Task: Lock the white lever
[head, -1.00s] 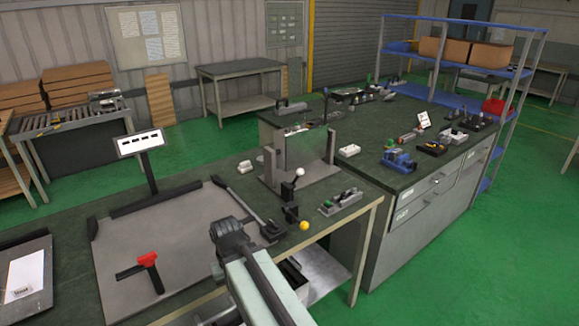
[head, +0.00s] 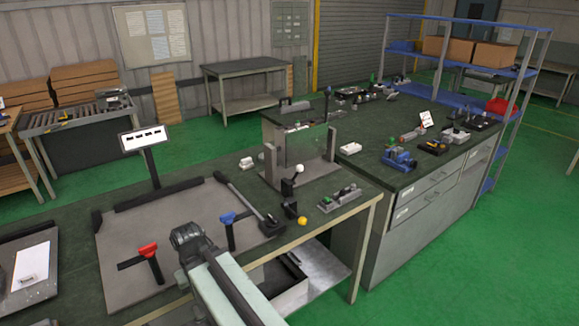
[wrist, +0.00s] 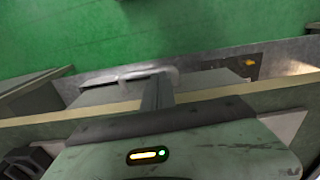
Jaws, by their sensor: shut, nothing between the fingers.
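The white lever shows in the head view as a white ball knob (head: 299,168) on a short stem above a dark bracket (head: 289,210). It stands at the right part of the near bench, in front of a clear-panelled fixture. The stem leans slightly. My gripper (head: 186,236) is at the dark end of my arm, over the front of the grey plate, left of the lever and clearly apart from it. Its fingers are hard to make out there. In the wrist view my gripper (wrist: 157,92) looks like a dark narrow shape, shut and empty. The lever is not identifiable in that view.
A yellow ball knob (head: 302,221) sits just below the lever. A blue-handled clamp (head: 228,218) and a red-handled clamp (head: 148,250) stand on the grey plate (head: 170,222). A small tray of parts (head: 339,199) lies right of the lever. A display sign (head: 144,139) stands behind.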

